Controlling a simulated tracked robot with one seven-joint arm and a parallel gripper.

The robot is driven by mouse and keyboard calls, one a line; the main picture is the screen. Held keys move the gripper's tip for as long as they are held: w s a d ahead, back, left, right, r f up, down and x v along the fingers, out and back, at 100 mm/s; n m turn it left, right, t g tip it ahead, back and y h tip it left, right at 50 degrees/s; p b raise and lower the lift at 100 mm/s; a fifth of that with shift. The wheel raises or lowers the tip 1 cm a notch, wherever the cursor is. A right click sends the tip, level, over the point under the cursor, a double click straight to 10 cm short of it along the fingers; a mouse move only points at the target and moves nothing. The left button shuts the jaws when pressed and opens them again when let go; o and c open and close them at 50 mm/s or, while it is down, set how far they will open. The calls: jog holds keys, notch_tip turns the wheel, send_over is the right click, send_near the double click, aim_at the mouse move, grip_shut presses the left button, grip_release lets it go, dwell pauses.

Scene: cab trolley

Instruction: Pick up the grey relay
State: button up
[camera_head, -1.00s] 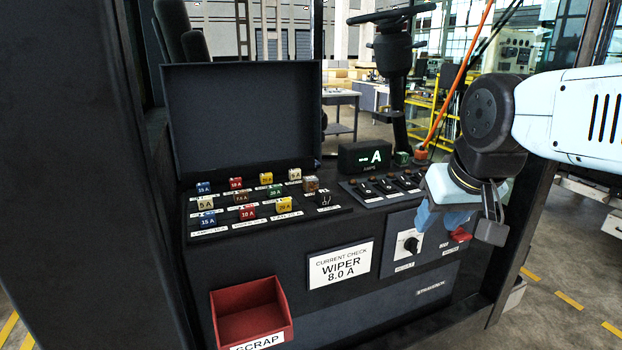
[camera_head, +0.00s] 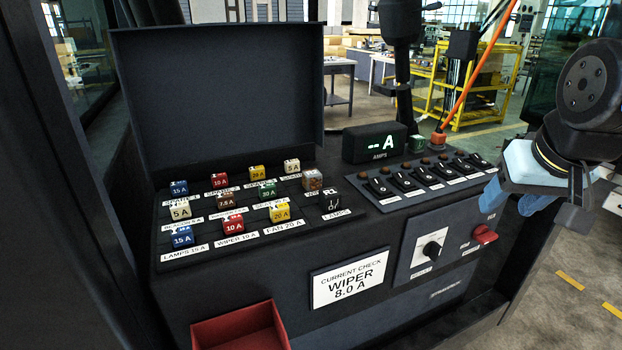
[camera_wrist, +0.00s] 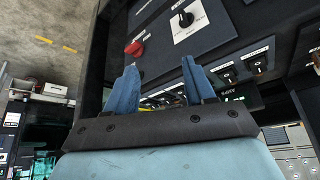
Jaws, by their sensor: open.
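A dark grey-black block (camera_head: 331,203) with white markings, which looks like the relay, sits upright at the right end of the fuse panel (camera_head: 228,262). It stands behind a white label. A mottled brown-and-white cube (camera_head: 312,180) is just behind it. My gripper (camera_head: 525,198) is at the right of the head view, well to the right of the block and apart from it. In the wrist view, my gripper (camera_wrist: 158,75) has its two blue fingers spread with nothing between them. The block cannot be made out in the wrist view.
Several coloured fuses (camera_head: 232,223) fill the panel left of the block. A raised black lid (camera_head: 220,90) stands behind. A switch row (camera_head: 420,182) and an amp display (camera_head: 375,142) lie to the right. A red scrap bin (camera_head: 240,330) hangs in front. A dark post stands at left.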

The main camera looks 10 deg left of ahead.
aim_at(319, 172)
jog(key=shift+o, duration=0.5)
jog(key=shift+w+a, duration=0.15)
jog(key=shift+a, duration=0.1)
jog(key=w+a+m+g+y, duration=0.2)
jog(key=a, duration=0.1)
jog(key=w+a+m+g+y, duration=0.2)
jog(key=w+a+g, duration=0.1)
jog(key=w+a+m+g+y, duration=0.2)
jog(key=w+a, duration=0.1)
jog(key=shift+w+a+r+m+g+y, duration=0.1)
jog(key=shift+a+r+m+g+y, duration=0.05)
jog(key=shift+r+m+g+y, duration=0.2)
jog(key=w+a+m+g+y, duration=0.1)
jog(key=w+a, duration=0.2)
jog(key=w+a+m+g+y, duration=0.2)
jog(key=w, duration=0.1)
jog(key=w+a+m+g+y, duration=0.1)
jog(key=w+a+g, duration=0.1)
jog(key=w+a, duration=0.1)
jog(key=shift+w+a+r+m+y, duration=0.2)
jog(key=shift+w+a+m+y, duration=0.1)
jog(key=shift+m+y, duration=0.05)
jog(key=shift+a, duration=0.2)
jog(key=shift+s+a+f, duration=0.1)
jog(key=shift+a+f, duration=0.05)
jog(key=shift+a, duration=0.15)
jog(key=x, duration=1.3)
jog(key=c, duration=1.1)
